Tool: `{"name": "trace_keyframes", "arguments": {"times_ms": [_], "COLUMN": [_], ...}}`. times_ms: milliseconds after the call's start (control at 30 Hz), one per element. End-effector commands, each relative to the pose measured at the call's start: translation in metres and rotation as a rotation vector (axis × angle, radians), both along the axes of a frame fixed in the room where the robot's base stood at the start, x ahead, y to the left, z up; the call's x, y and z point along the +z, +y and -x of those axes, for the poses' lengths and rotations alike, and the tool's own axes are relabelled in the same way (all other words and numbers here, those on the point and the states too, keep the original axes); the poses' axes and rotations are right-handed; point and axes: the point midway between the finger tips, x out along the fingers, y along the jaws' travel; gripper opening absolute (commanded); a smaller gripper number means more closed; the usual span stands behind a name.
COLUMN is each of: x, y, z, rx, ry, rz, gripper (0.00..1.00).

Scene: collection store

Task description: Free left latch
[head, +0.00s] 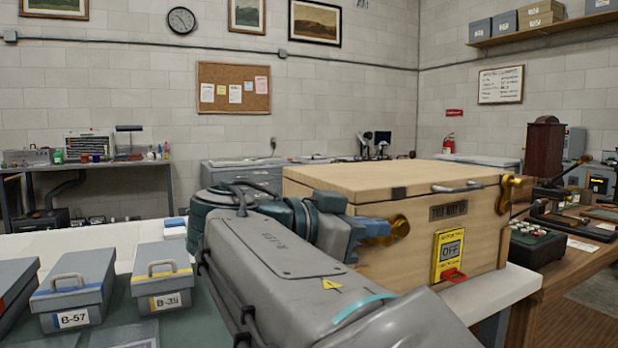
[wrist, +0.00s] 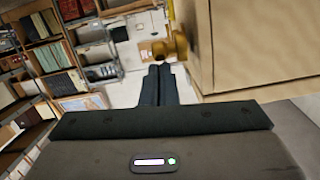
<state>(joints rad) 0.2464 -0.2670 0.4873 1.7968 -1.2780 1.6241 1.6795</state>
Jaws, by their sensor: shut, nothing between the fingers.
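A pale wooden case (head: 330,178) with its lid down stands on the white table. Its left latch (head: 399,228) is a round brass fitting on the front near the left corner. A second brass latch (head: 508,192) sits at the right end of the front. My gripper (head: 378,228) is shut and empty, its blue-grey fingertips just left of the left latch; I cannot tell whether they touch it. In the wrist view my shut fingers (wrist: 157,82) point past the case's side (wrist: 250,45), with brass (wrist: 181,42) beside and beyond their tips.
A yellow-framed OFF panel (head: 450,253) with a red tab and a grey handle (head: 458,187) are on the case front. Grey lidded boxes (head: 72,290) stand at left. A wooden bench (head: 575,255) with equipment lies right.

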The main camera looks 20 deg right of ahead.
Motion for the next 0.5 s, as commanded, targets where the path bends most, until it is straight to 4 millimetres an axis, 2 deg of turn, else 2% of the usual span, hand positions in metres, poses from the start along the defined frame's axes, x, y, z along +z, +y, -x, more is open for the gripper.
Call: {"name": "trace_keyframes", "arguments": {"times_ms": [200, 333, 433, 500], "x": [0.002, 0.021, 0.045, 0.043], "y": [0.0, 0.003, 0.007, 0.023], "z": [0.0, 0.001, 0.003, 0.005], "rx": [-0.001, 0.0, 0.001, 0.006], "ry": [0.004, 0.002, -0.002, 0.002], "rz": [-0.005, -0.003, -0.001, 0.0], "gripper": [0.0, 0.0, 0.0, 0.0]}}
